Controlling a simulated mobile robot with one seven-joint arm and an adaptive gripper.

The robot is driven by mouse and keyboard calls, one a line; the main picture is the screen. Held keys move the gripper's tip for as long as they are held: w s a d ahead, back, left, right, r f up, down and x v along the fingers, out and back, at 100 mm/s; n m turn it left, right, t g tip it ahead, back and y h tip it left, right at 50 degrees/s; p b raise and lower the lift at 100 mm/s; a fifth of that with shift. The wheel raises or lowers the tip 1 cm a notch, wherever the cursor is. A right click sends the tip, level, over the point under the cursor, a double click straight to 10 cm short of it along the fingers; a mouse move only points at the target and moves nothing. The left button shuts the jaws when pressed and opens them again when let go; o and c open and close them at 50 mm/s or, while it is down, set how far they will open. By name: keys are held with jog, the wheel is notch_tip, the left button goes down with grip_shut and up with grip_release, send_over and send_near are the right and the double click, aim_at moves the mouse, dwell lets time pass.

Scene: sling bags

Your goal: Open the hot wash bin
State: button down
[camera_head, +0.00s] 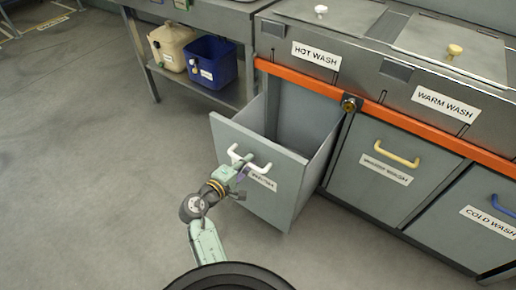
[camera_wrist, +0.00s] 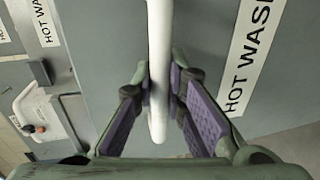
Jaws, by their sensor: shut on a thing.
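The hot wash bin (camera_head: 247,175) is a grey drawer-like bin under the HOT WASH label, pulled well out of the cabinet so its hollow inside shows. Its white handle (camera_head: 235,153) is on the front panel, partly hidden by my gripper (camera_head: 240,172). In the wrist view the white handle (camera_wrist: 158,70) runs upright between the purple-padded fingers of my gripper (camera_wrist: 158,105). My gripper is shut on the handle. A HOT WASH label (camera_wrist: 247,50) is on the panel to the right of the handle.
The warm wash bin (camera_head: 365,190) with a yellow handle and the cold wash bin (camera_head: 470,235) with a blue handle are closed on the right. A blue container (camera_head: 212,68) and a beige jug (camera_head: 172,45) stand on a low shelf behind. Floor at left is clear.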

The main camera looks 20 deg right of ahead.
jog(key=shift+f+v, duration=0.2)
jog(key=shift+v, duration=0.85)
jog(key=shift+f+v, duration=0.25)
jog(key=shift+v, duration=0.8)
jog(key=shift+a, duration=0.1)
jog(key=c, duration=1.6)
grip_release()
jog(key=v, duration=1.2)
jog(key=shift+f, duration=0.1)
